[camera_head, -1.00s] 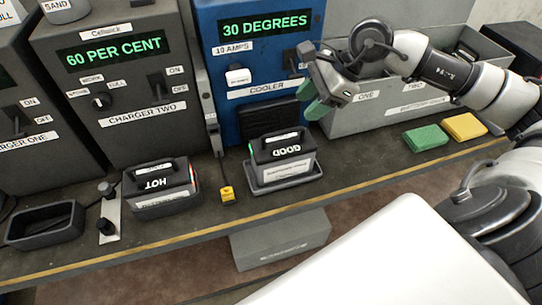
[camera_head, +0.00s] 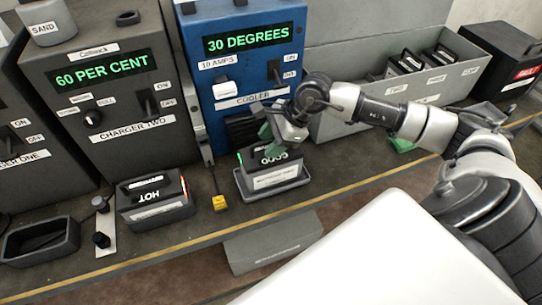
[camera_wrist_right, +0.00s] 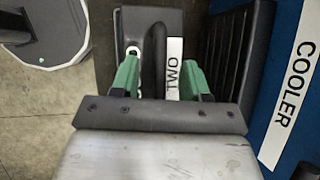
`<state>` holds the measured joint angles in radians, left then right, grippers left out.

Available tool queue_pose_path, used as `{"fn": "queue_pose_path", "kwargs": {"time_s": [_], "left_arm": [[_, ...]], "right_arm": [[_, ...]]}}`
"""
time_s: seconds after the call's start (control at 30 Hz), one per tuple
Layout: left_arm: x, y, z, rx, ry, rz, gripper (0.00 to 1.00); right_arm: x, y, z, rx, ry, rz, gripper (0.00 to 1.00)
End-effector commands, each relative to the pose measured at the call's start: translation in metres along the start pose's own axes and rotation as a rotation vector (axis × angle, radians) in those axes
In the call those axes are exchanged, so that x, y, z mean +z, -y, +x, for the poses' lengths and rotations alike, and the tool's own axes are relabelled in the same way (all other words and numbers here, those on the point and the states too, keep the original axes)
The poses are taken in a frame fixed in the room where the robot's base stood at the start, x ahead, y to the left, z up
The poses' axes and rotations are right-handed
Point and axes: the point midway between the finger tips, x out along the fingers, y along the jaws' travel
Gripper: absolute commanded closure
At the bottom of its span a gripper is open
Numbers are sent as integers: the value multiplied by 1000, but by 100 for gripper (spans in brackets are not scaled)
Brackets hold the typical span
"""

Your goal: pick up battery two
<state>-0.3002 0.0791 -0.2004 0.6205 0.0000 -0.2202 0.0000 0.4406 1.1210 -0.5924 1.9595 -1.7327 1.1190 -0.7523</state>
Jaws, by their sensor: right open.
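Battery two (camera_head: 272,178) is a dark box with a carry handle, a label reading GOOD and a white label on its front. It sits upright in a grey tray (camera_head: 262,196) in front of the blue cooler. My right gripper (camera_head: 268,133) is at its top, pointing down. In the right wrist view the gripper (camera_wrist_right: 158,68) has its two green fingers apart on either side of the black handle (camera_wrist_right: 155,42) and the label TWO (camera_wrist_right: 173,68). The gripper hides part of the battery top. My left gripper is not in view.
A battery marked HOT (camera_head: 155,205) stands to the left, before charger two (camera_head: 125,110). A yellow tag (camera_head: 219,203) lies between the two batteries. The cooler (camera_head: 245,65) rises close behind. A grey bin (camera_head: 450,80) with several dark batteries stands right.

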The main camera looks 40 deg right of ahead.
Motion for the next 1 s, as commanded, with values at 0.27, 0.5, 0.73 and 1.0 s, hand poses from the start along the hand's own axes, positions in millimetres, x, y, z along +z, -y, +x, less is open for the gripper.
{"fn": "queue_pose_path", "kwargs": {"time_s": [0.27, 0.5, 0.73, 1.0], "left_arm": [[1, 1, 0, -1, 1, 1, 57], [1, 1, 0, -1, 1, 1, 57], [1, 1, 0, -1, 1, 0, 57], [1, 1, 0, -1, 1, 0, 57]], "right_arm": [[0, 0, 0, 0, 0, 0, 78], [0, 0, 0, 0, 0, 1, 100], [0, 0, 0, 0, 1, 1, 100], [0, 0, 0, 1, 2, 1, 100]]}}
